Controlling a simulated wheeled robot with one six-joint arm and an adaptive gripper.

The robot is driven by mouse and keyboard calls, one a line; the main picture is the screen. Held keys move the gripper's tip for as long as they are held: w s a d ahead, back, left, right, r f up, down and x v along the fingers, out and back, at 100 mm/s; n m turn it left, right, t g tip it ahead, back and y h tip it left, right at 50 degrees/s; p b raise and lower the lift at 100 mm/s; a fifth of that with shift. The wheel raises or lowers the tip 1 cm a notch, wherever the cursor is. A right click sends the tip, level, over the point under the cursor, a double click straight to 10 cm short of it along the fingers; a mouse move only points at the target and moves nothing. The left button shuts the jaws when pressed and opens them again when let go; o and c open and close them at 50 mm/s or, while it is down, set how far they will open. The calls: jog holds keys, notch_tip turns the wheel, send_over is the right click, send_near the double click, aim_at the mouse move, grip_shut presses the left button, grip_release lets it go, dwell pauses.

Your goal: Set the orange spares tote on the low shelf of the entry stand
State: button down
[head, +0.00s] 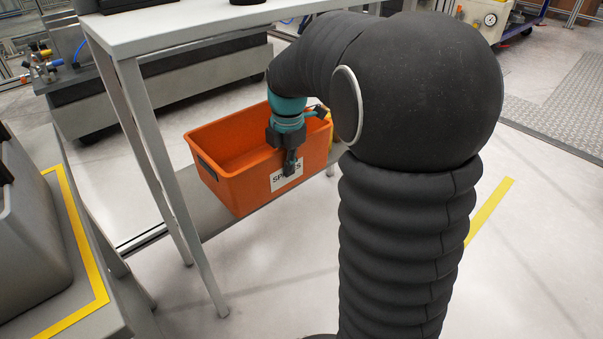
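The orange spares tote (228,187) is in the head view, upright and open at the top, with a white label on its near side. It appears to rest on the grey low shelf (207,218) of the entry stand (158,150); whether its whole base touches is hidden. My gripper (289,168) points down at the tote's near wall, in front of part of the label. Its fingers overlap the wall and rim in the picture. I cannot tell whether they grip the rim or are apart from it.
The stand's white top (165,28) is above and left of the tote, with its legs at the left. A grey bench with yellow edge tape (88,255) stands at the lower left. Floor is clear to the right, beyond my arm.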

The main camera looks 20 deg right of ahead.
aim_at(262, 151)
jog(key=w+a, duration=0.1)
jog(key=w, duration=0.2)
jog(key=w+a, duration=0.1)
jog(key=w, duration=0.3)
jog(key=w+a, duration=0.1)
jog(key=w, duration=0.2)
jog(key=shift+w+a+f, duration=0.15)
jog(key=shift+w+f, duration=0.1)
jog(key=shift+f+b, duration=0.5)
jog(key=shift+f, duration=2.5)
jog(key=shift+w+f, duration=0.1)
jog(key=shift+w, duration=0.1)
jog(key=c, duration=1.7)
grip_release()
jog(key=shift+s+f, duration=0.1)
jog(key=shift+f, duration=0.15)
jog(key=o, duration=0.4)
jog(key=shift+r, duration=0.15)
